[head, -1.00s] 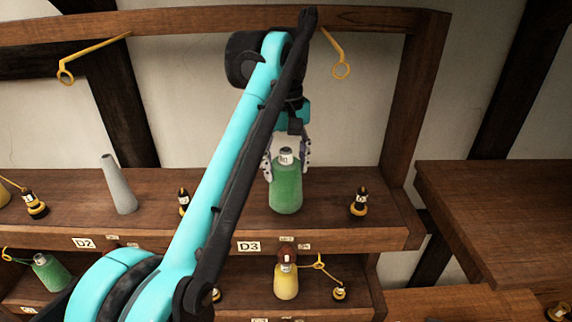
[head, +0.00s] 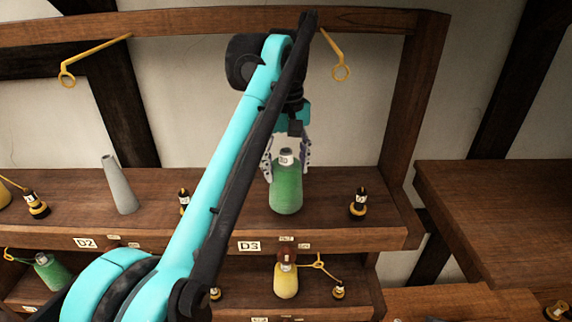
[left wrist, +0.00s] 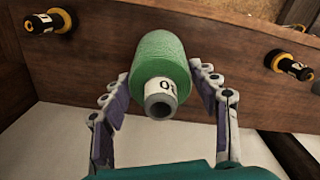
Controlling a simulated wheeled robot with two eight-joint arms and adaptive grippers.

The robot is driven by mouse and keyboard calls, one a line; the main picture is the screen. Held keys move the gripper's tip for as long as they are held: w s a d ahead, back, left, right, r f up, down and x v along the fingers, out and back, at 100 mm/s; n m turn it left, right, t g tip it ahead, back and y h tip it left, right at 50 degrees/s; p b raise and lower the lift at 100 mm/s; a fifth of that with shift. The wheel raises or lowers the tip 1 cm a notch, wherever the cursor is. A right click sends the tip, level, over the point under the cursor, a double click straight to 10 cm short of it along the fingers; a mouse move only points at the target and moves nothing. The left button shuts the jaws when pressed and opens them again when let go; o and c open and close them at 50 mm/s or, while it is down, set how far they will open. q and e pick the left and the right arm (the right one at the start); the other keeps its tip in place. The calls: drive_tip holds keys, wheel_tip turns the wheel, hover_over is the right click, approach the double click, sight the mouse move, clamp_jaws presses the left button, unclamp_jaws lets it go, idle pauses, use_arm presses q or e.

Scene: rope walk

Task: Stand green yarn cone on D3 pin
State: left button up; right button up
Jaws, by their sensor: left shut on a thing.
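The green yarn cone (head: 286,190) is upright at the upper shelf, above the D3 label (head: 249,246). My left gripper (head: 287,160) comes from above and is shut on the cone near its top. In the left wrist view the green cone (left wrist: 162,56) sits between the two fingers of my left gripper (left wrist: 163,92), with its pale, labelled tip towards the camera. The D3 pin itself is not seen; the cone hides whatever is under it. I cannot tell whether the cone's base touches the shelf. My right gripper is not in view.
Black-and-yellow pegs stand either side, one at right (head: 359,203) and one at left (head: 184,201) close to my arm. A bare grey cone (head: 120,186) stands further left. A yellow cone (head: 286,280) is on the shelf below. Yellow hooks (head: 341,66) hang above.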

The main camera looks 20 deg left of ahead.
sight(286, 151)
use_arm(q)
drive_tip(key=shift+f+b, duration=0.4)
drive_tip(key=shift+f, duration=0.15)
drive_tip(key=o, duration=1.4)
wheel_tip(286, 151, up, 3)
drive_tip(key=p, duration=0.2)
drive_tip(key=shift+p, duration=0.35)
drive_tip(key=shift+r+p, duration=0.75)
drive_tip(key=shift+r, duration=3.25)
